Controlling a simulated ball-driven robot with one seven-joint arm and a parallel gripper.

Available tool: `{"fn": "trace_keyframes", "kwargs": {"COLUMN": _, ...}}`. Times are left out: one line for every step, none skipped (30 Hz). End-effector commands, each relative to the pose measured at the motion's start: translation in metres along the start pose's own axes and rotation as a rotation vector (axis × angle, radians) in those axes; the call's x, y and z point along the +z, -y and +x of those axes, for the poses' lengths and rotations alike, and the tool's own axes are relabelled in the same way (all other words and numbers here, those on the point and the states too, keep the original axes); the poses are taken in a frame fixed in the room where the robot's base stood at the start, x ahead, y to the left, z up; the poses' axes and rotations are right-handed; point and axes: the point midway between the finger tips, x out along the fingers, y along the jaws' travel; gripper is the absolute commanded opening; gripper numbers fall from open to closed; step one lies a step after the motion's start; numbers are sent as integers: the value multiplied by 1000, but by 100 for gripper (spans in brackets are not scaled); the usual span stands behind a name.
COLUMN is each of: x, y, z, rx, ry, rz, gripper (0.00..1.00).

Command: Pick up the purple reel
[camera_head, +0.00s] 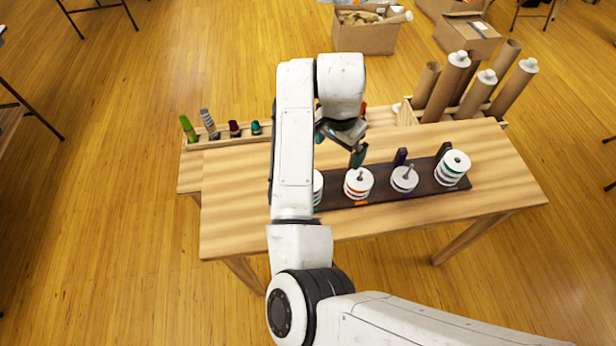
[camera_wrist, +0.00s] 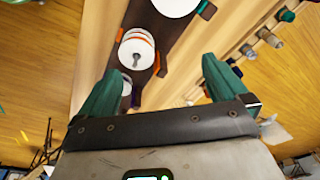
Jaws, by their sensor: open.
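The purple reel (camera_head: 404,181), white with a thin purple band, sits on an upright peg of the dark rack. In the wrist view, a white reel with a purple edge (camera_wrist: 127,87) is partly hidden behind my left finger. My gripper (camera_head: 340,144) has teal fingers and is open and empty, above the table, to the left of the purple reel and behind the orange-banded one. The wrist view shows the gap between its fingertips (camera_wrist: 163,66).
The dark rack (camera_head: 430,198) runs along the table (camera_head: 230,220). Another reel (camera_head: 318,186) is partly hidden by my arm. Cardboard tubes (camera_head: 478,92) stand at the back right. Small coloured rolls (camera_head: 234,129) line a wooden rail at left. The table's left front is clear.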

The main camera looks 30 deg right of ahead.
Motion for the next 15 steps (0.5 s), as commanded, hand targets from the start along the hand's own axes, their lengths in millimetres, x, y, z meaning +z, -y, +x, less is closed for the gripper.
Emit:
{"fn": "trace_keyframes", "kwargs": {"x": 16, "y": 13, "z": -7, "rx": -1, "ry": 39, "rz": 14, "gripper": 100}}
{"fn": "trace_keyframes", "kwargs": {"x": 24, "y": 17, "z": -9, "rx": 2, "ry": 58, "rz": 24, "gripper": 100}}
{"fn": "trace_keyframes", "kwargs": {"x": 33, "y": 22, "z": -11, "rx": 8, "ry": 78, "rz": 34, "gripper": 100}}
{"fn": "trace_keyframes", "kwargs": {"x": 39, "y": 26, "z": -12, "rx": 10, "ry": 92, "rz": 39, "gripper": 100}}
{"fn": "trace_keyframes", "kwargs": {"x": 44, "y": 28, "z": -13, "rx": 13, "ry": 103, "rz": 46, "gripper": 100}}
{"fn": "trace_keyframes", "kwargs": {"x": 49, "y": 31, "z": -14, "rx": 16, "ry": 114, "rz": 50, "gripper": 100}}
{"fn": "trace_keyframes", "kwargs": {"x": 52, "y": 32, "z": -14, "rx": 19, "ry": 120, "rz": 52, "gripper": 100}}
{"fn": "trace_keyframes", "kwargs": {"x": 55, "y": 33, "z": -12, "rx": 21, "ry": 126, "rz": 54, "gripper": 100}}
{"fn": "trace_keyframes", "kwargs": {"x": 57, "y": 33, "z": -10, "rx": 22, "ry": 129, "rz": 56, "gripper": 100}}
{"fn": "trace_keyframes", "kwargs": {"x": 58, "y": 34, "z": -6, "rx": 23, "ry": 130, "rz": 57, "gripper": 100}}
{"fn": "trace_keyframes", "kwargs": {"x": 59, "y": 33, "z": -2, "rx": 25, "ry": 131, "rz": 57, "gripper": 100}}
{"fn": "trace_keyframes", "kwargs": {"x": 60, "y": 33, "z": 4, "rx": 26, "ry": 132, "rz": 57, "gripper": 100}}
{"fn": "trace_keyframes", "kwargs": {"x": 60, "y": 33, "z": 9, "rx": 26, "ry": 130, "rz": 58, "gripper": 100}}
{"fn": "trace_keyframes", "kwargs": {"x": 61, "y": 33, "z": 13, "rx": 25, "ry": 131, "rz": 57, "gripper": 100}}
{"fn": "trace_keyframes", "kwargs": {"x": 62, "y": 33, "z": 19, "rx": 24, "ry": 130, "rz": 56, "gripper": 100}}
